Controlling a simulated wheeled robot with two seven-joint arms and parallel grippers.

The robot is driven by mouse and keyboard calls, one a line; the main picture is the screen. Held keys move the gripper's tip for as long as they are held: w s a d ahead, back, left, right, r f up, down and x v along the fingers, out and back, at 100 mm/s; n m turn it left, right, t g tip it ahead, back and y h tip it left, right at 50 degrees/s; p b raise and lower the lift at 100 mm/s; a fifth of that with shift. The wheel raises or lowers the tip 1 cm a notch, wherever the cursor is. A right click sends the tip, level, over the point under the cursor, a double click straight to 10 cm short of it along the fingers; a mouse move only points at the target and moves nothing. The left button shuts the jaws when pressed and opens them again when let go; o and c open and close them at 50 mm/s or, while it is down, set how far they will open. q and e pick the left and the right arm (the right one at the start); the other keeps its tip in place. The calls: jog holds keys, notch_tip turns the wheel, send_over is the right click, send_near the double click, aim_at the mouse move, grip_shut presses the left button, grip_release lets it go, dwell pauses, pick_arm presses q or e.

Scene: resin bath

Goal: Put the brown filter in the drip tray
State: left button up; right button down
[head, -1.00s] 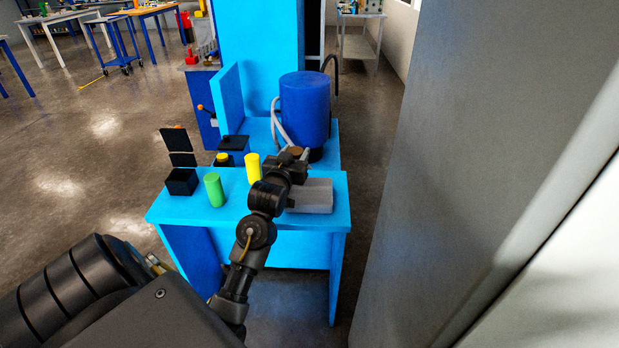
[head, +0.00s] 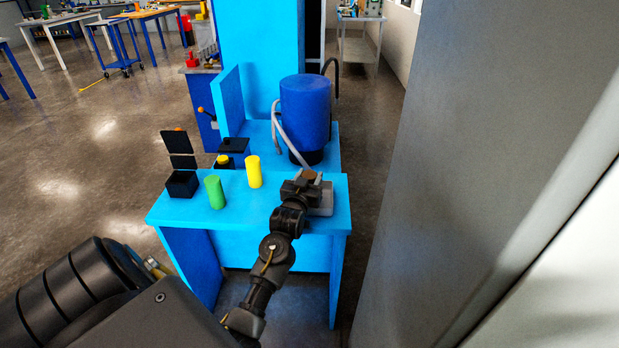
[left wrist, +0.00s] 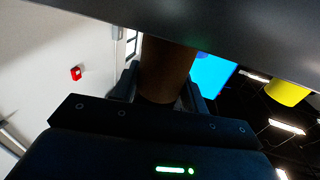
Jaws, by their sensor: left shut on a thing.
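My left gripper (head: 305,181) is shut on the brown filter (head: 308,175), which shows only as a small brown patch in the head view. In the left wrist view the brown filter (left wrist: 166,72) stands out as a cylinder between the fingers. The grey drip tray (head: 326,205) lies on the right part of the light-blue table. The gripper is over the tray in the picture and hides much of it. I cannot tell whether the filter touches the tray. My right gripper is not in view.
A green cylinder (head: 215,192) and a yellow cylinder (head: 254,171) stand upright on the table (head: 240,206), left of the gripper. A black open box (head: 182,185) is at the left end. A blue drum (head: 305,108) with grey hoses stands behind. A grey wall is at right.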

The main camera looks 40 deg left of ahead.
pick_arm(q)
jog(key=o, duration=1)
jog(key=shift+f, duration=0.1)
jog(key=v, duration=1.2)
